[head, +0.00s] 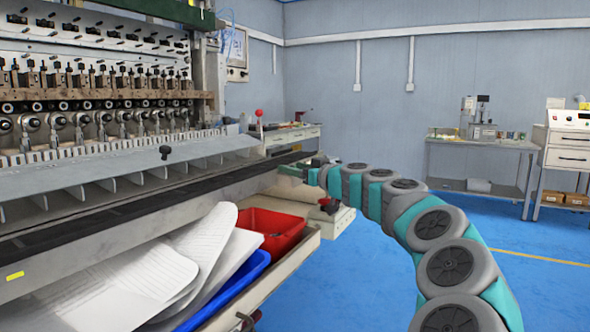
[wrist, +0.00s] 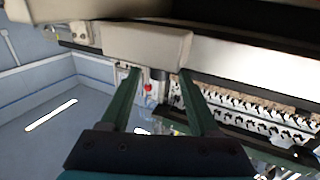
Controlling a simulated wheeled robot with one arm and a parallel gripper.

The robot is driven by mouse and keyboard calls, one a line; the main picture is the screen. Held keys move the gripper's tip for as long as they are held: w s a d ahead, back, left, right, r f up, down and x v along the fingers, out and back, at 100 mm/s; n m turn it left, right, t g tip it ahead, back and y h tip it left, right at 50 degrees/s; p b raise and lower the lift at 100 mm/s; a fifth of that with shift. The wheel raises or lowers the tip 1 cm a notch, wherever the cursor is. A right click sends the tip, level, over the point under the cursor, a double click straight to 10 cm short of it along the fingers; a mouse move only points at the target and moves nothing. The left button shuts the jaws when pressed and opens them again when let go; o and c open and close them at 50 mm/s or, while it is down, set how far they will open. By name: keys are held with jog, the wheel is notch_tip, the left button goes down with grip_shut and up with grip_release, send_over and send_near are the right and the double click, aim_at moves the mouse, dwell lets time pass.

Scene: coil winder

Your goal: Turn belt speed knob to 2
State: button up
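I cannot pick out the belt speed knob for certain in either view. A control panel (head: 237,50) is fixed at the right end of the coil winder (head: 100,110), its details too small to read. My gripper (wrist: 158,72) shows in the wrist view with two green fingers spread apart and nothing clearly held between them. A pale block-like part (wrist: 148,45) lies beyond the fingertips; I cannot tell whether they touch it. In the head view my arm reaches left, and its end is beside the winder's right end, small and partly unclear.
A red-topped lever (head: 259,115) stands by the winder's end. A red bin (head: 275,228), a blue bin (head: 232,292) and white sheets (head: 150,280) lie below the winder. A bench (head: 480,145) and a control cabinet (head: 568,150) stand at right. Blue floor between is clear.

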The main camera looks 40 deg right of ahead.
jog(key=shift+s, duration=0.1)
jog(key=s+b, duration=0.1)
jog(key=s, duration=0.6)
jog(key=shift+s, duration=0.3)
jog(key=shift+s, duration=0.1)
dwell(0.4)
